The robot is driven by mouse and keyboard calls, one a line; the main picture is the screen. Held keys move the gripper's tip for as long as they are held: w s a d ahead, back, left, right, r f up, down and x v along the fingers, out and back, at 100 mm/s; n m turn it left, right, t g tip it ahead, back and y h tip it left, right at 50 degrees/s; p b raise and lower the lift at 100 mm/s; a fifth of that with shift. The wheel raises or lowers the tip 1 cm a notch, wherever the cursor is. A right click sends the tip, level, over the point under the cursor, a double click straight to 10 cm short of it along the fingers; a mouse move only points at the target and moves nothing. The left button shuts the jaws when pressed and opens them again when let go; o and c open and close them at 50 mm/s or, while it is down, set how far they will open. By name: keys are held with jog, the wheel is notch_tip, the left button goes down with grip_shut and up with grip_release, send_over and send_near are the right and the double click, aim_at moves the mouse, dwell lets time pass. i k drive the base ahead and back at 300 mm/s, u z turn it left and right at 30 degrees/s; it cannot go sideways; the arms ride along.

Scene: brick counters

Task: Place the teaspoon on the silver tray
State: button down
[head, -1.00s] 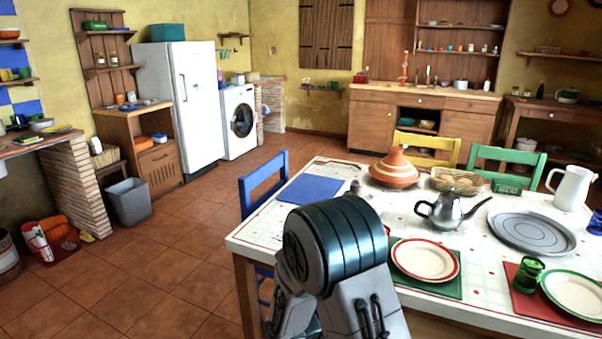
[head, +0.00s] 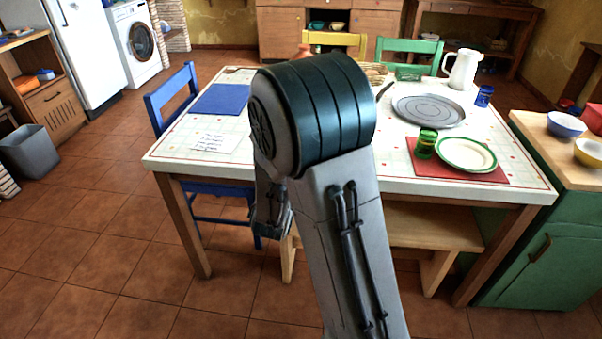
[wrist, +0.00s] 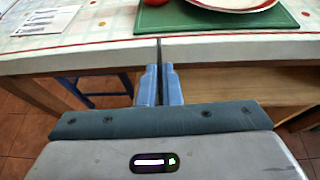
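The silver tray (head: 428,110) lies flat and empty on the right part of the white table, in the head view. My gripper (wrist: 160,70) is low at the table's near edge in the wrist view, its two blue fingers close together. A thin dark upright sliver, which looks like the teaspoon (wrist: 159,50) seen edge-on, stands between the fingers and shows against the table edge. Its bowl cannot be made out. In the head view my arm hides the middle of the table, and the fingertips cannot be seen clearly.
A white pitcher (head: 462,69), a blue cup (head: 484,96), a green glass (head: 426,144) and a green-rimmed plate (head: 466,153) surround the tray. A bench (head: 410,233) stands under the table's near side. A green cabinet (head: 545,262) with bowls is at right.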

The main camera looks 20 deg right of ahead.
aim_at(428, 117)
jog(key=k, duration=0.65)
jog(key=u, duration=0.3)
jog(key=i, duration=1.75)
jog(key=z, duration=0.7)
